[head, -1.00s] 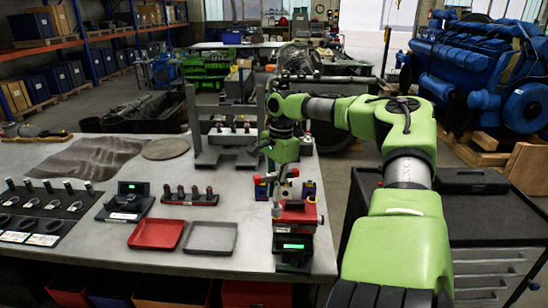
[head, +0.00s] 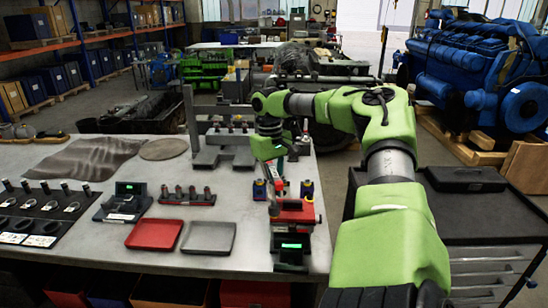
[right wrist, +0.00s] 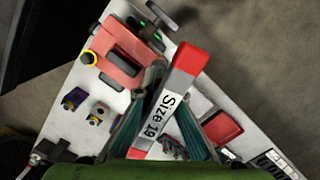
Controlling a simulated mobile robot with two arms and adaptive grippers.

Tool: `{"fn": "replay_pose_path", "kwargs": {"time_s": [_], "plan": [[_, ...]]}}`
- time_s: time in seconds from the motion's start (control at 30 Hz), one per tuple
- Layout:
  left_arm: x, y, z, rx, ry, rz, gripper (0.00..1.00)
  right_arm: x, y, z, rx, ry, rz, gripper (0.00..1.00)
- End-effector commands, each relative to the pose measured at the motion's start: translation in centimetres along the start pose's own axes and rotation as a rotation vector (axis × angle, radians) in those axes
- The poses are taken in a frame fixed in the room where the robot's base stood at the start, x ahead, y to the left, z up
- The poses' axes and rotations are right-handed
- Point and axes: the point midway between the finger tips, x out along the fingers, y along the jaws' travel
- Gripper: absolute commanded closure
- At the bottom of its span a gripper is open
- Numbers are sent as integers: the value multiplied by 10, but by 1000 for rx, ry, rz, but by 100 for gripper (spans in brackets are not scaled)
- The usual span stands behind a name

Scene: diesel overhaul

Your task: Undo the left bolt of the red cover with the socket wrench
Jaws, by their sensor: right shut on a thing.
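My right gripper (head: 273,184) hangs above the near right part of the workbench. In the right wrist view, the fingers of my right gripper (right wrist: 160,130) are shut on a red and grey tool with a white "Size 19" label, apparently the socket wrench (right wrist: 182,72). The red cover (right wrist: 118,62) lies below and to the left of the wrench there, with a yellow ring near its edge. In the head view the red cover (head: 295,214) sits just in front of the gripper. The left bolt and the wrench's socket end cannot be made out clearly. My left gripper is out of view.
A dark device with a green display (head: 290,245) stands before the cover. A red tray (head: 155,234) and a grey tray (head: 209,237) lie to its left. A rack of sockets (head: 187,197) is behind them. A grey stand (head: 215,158) rises farther back.

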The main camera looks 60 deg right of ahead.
Motion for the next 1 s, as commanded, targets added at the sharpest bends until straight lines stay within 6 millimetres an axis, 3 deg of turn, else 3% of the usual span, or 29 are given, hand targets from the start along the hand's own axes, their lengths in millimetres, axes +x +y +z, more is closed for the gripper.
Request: {"fn": "replay_pose_path", "kwargs": {"time_s": [0.4,0.77,1.0], "plan": [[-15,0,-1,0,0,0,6,-4,2,0,-630,9,80,100],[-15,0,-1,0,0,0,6,-2,2,1,-684,6,85,100],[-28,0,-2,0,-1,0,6,-18,2,4,-683,5,84,100]]}}
